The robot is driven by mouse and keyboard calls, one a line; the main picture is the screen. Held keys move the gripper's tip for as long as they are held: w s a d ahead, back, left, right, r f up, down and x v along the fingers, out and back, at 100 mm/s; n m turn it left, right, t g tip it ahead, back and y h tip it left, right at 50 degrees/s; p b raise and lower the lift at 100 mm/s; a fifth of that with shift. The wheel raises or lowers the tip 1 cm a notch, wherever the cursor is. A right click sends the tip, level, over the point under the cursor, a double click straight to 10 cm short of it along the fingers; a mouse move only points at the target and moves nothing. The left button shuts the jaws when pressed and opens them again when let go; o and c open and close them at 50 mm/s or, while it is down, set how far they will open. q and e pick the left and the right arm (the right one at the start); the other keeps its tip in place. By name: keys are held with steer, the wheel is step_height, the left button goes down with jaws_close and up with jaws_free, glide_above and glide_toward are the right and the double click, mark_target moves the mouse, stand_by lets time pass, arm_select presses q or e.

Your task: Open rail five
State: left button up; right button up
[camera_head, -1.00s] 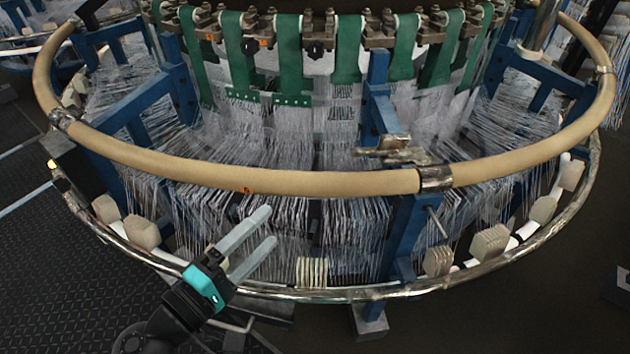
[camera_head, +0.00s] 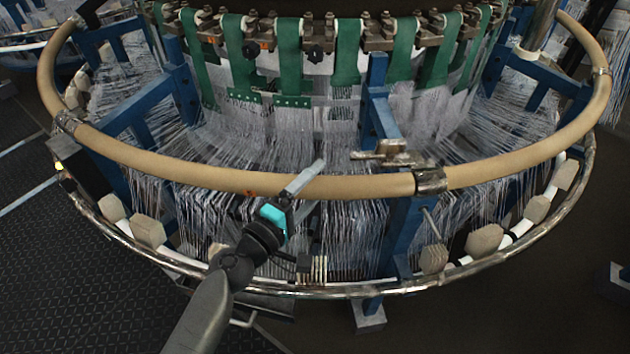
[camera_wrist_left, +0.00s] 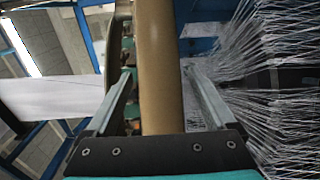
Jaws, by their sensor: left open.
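The tan tubular rail (camera_head: 200,172) curves across the front of the loom. Its front section ends at a metal joint (camera_head: 430,181) on the right and another joint (camera_head: 68,122) on the left. I see no readable number on it. My left gripper (camera_head: 311,184) is at this front section. In the left wrist view, the tan rail (camera_wrist_left: 158,90) passes between the two open fingers of the gripper (camera_wrist_left: 156,68), with gaps visible beside it. Whether a finger touches the rail I cannot tell. My right gripper is not in view.
A metal latch-like fitting (camera_head: 388,154) stands near the right joint. A lower silver ring (camera_head: 350,291) with pale blocks (camera_head: 148,231) runs below. White threads (camera_head: 350,228) hang behind the rail, around blue frame posts (camera_head: 385,120). Dark floor (camera_head: 80,290) is clear at front left.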

arm_select(q)
steer(key=shift+w+d, duration=0.2)
steer(key=shift+w, duration=0.05)
steer(key=shift+c, duration=0.3)
jaws_close()
stand_by(0.4)
